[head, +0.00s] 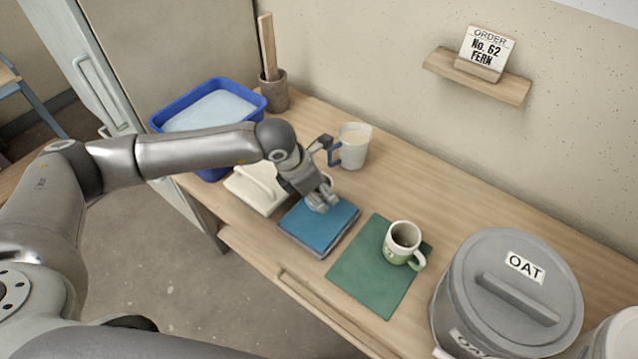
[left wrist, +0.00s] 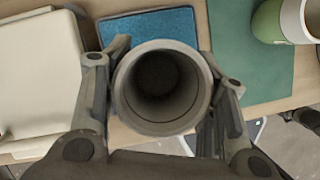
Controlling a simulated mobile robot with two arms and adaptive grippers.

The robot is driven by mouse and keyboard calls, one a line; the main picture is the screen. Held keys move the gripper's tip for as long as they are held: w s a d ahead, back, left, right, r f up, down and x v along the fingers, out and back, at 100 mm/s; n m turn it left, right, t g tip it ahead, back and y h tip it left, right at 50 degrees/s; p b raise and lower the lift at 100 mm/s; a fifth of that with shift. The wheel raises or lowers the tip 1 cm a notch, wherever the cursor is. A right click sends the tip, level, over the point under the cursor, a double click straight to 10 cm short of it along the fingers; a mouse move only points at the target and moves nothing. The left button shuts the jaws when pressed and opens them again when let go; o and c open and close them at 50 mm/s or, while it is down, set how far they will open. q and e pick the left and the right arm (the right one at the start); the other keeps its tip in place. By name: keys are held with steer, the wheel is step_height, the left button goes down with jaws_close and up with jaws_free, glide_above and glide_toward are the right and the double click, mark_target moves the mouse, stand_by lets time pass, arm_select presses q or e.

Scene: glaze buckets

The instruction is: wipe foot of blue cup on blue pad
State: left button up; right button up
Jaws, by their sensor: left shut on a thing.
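My left gripper (head: 322,199) is over the blue pad (head: 338,231) in the head view and hides most of what it holds. In the left wrist view, its fingers (left wrist: 162,95) are shut on a round cup (left wrist: 160,127), whose grey, empty-looking inside faces the camera. The cup's outer colour and foot are hidden. The blue pad also shows beyond the cup in the left wrist view (left wrist: 150,27). I cannot tell whether the foot touches the pad.
A green mat (head: 365,280) bears a green-and-white mug (head: 403,240). A pale jug with a blue handle (head: 354,148) stands behind the pad. A cream block (head: 258,190) and a blue basin (head: 165,123) are at left. A grey OAT bucket (head: 450,305) stands at right.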

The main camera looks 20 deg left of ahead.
arm_select(q)
steer(key=shift+n, duration=0.3)
steer(key=shift+f+b, duration=1.25)
steer(key=shift+f, duration=1.1)
steer(key=shift+f+b, duration=0.3)
steer(key=shift+f+b, duration=0.3)
steer(key=shift+w, duration=0.1)
